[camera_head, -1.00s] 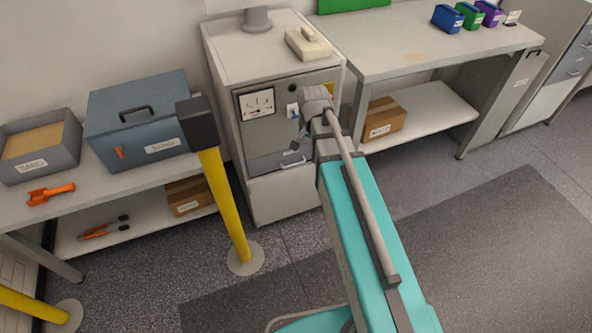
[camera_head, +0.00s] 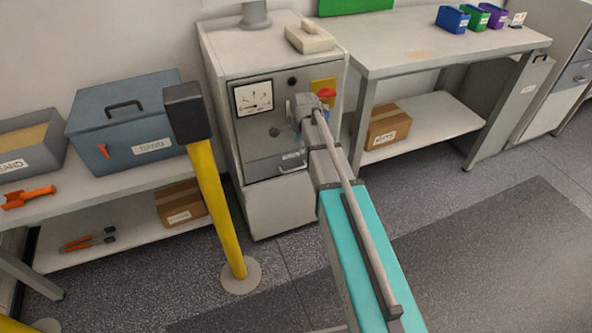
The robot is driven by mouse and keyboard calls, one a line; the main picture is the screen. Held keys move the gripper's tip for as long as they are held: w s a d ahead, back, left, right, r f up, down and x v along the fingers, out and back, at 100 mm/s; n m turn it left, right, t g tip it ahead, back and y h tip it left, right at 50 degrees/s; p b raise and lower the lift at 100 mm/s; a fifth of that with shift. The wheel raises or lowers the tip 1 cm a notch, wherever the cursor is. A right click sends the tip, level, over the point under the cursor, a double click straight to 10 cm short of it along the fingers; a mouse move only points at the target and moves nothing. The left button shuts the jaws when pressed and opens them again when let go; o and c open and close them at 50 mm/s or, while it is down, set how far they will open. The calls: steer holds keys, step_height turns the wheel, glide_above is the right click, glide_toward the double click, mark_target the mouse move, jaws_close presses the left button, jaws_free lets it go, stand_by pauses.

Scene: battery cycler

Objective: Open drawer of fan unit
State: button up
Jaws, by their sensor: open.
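The fan unit (camera_head: 225,60) is a pale grey cabinet with a grey front panel, standing between two benches. Its drawer (camera_head: 262,168) is a grey front low on that panel, with a light bar handle (camera_head: 292,167). The drawer looks flush with the cabinet, though my arm hides the area to its right. My gripper (camera_head: 280,130) is small and partly hidden by my wrist in front of the panel. It is open, above the drawer handle and apart from it as far as I can tell. Nothing shows in it.
A dial meter (camera_head: 253,97) and a yellow plate (camera_head: 323,85) with a red button (camera_head: 327,93) are on the panel. A yellow post (camera_head: 217,205) with a dark head stands in front at left. A blue box (camera_head: 125,120) sits on the left bench. Floor at right is clear.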

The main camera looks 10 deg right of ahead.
mark_target(296, 169)
steer(key=shift+f, duration=0.15)
steer(key=w+f+b, duration=0.1)
steer(key=f+b, duration=0.7)
steer(key=b, duration=0.1)
steer(key=w+f+b, duration=0.1)
steer(key=f+b, duration=0.3)
steer(key=f, duration=0.1)
steer(key=shift+w+a+f, duration=0.1)
steer(key=shift+w+a, duration=0.15)
steer(key=shift+w, duration=0.05)
stand_by(0.6)
steer(key=shift+b, duration=0.3)
jaws_close()
